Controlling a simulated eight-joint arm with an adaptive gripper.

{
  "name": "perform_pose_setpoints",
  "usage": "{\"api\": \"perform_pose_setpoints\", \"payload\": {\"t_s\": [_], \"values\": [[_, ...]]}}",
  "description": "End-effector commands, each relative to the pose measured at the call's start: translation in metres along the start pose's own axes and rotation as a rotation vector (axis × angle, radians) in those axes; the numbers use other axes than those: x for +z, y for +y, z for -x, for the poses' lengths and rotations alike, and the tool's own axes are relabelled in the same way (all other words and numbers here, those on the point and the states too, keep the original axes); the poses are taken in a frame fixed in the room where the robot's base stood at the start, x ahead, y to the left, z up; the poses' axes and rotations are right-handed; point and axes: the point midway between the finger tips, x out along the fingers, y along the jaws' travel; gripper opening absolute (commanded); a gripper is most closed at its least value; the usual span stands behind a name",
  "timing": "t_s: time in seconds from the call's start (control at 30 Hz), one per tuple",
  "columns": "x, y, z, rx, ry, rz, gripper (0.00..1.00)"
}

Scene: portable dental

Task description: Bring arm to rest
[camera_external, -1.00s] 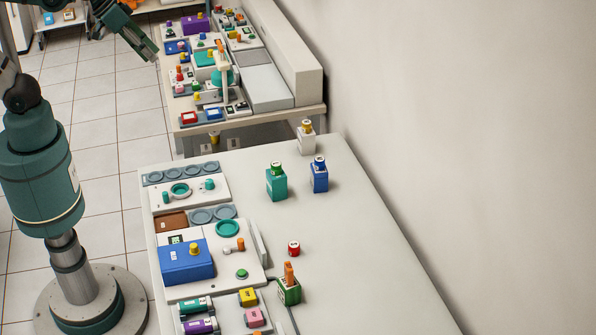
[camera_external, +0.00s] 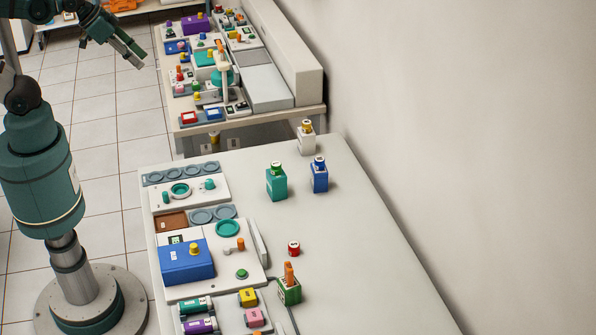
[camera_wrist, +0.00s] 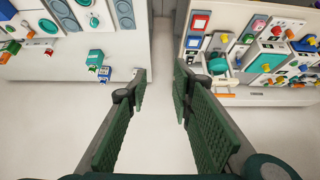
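My gripper (camera_external: 137,58) is at the upper left of the external view, raised over the tiled floor to the left of the far table. In the wrist view my gripper (camera_wrist: 160,88) shows two green ribbed finger pads standing well apart. Nothing is between them, only pale floor or wall. It touches nothing that I can see. My arm rises from the round base at the left of the external view.
The near table (camera_external: 360,270) carries a blue box (camera_external: 187,262), a teal bottle (camera_external: 276,185), a blue bottle (camera_external: 319,178) and a white bottle (camera_external: 306,140). The far table (camera_external: 255,118) is crowded with small devices. Tiled floor (camera_external: 105,130) lies open between my base and the tables.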

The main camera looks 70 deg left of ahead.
Motion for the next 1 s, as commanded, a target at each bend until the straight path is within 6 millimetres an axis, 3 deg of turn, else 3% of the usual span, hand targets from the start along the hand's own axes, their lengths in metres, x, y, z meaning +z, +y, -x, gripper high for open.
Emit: {"api": "perform_pose_setpoints", "payload": {"t_s": [0.33,1.0], "values": [[0.020,0.000,-0.028,0.000,0.000,0.000,0.24],[0.020,0.000,-0.028,0.000,0.000,0.000,0.24]]}}
